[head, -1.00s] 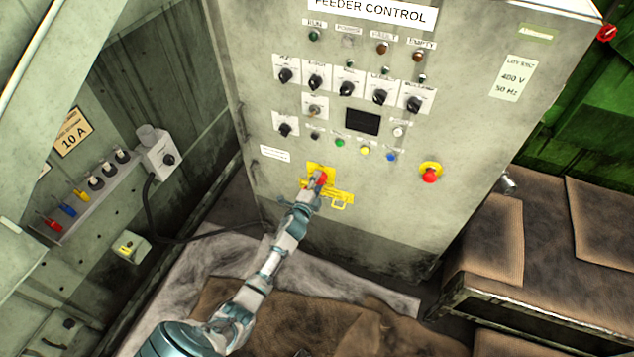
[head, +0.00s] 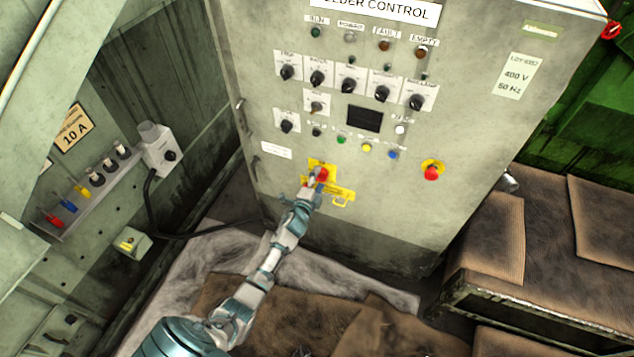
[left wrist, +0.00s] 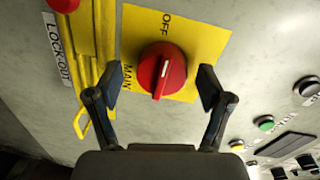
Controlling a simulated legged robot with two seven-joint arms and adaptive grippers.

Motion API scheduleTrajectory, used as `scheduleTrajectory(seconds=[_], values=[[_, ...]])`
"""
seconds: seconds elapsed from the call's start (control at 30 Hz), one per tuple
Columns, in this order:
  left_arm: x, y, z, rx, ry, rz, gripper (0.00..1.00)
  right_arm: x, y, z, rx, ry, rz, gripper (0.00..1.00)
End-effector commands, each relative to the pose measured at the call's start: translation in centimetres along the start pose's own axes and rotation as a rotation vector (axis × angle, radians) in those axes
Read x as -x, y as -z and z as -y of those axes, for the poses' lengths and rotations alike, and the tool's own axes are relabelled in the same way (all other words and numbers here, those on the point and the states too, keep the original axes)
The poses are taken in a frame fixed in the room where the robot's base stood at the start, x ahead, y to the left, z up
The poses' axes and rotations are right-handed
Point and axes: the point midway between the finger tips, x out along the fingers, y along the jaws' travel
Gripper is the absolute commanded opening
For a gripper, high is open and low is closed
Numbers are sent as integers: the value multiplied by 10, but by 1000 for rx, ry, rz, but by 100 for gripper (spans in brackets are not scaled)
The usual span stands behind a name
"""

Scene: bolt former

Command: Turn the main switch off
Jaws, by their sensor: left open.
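The main switch is a red rotary knob (head: 321,174) on a yellow plate, low on the feeder control cabinet. In the left wrist view the knob (left wrist: 163,71) has a raised ridge, with a white mark on the end toward the word OFF. The word MAIN is beside the knob. My left gripper (head: 312,181) is at the switch in the head view. In the left wrist view its open fingers (left wrist: 162,86) stand on either side of the knob, with gaps to it. My right gripper is not in view.
A yellow lockout bar (left wrist: 96,60) with a red part lies beside the plate. A red emergency button (head: 432,172) is to the right on the cabinet (head: 400,215). Several selector knobs and coloured buttons are above. A bench (head: 490,240) stands at the right.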

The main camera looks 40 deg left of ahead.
Motion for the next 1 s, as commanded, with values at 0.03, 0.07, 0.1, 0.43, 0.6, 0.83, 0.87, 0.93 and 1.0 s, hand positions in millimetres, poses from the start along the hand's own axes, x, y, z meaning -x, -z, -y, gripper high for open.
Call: scheduleTrajectory(seconds=[0.03,0.07,0.1,0.43,0.6,0.83,0.87,0.93,1.0], values=[[2,0,0,-1,-1,0,79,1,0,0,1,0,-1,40],[5,0,-1,-1,-1,0,79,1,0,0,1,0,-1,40],[10,0,-1,-1,-1,0,79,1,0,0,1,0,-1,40],[79,-1,-3,1,-3,-1,79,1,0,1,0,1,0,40],[106,-1,-4,2,-4,1,79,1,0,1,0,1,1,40],[118,-1,-2,2,-3,1,79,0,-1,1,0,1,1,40],[118,-1,-2,2,-3,1,79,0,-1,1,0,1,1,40],[118,-1,-2,2,-3,1,79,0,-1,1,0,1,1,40],[118,-1,-2,2,-3,1,79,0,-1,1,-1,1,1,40]])
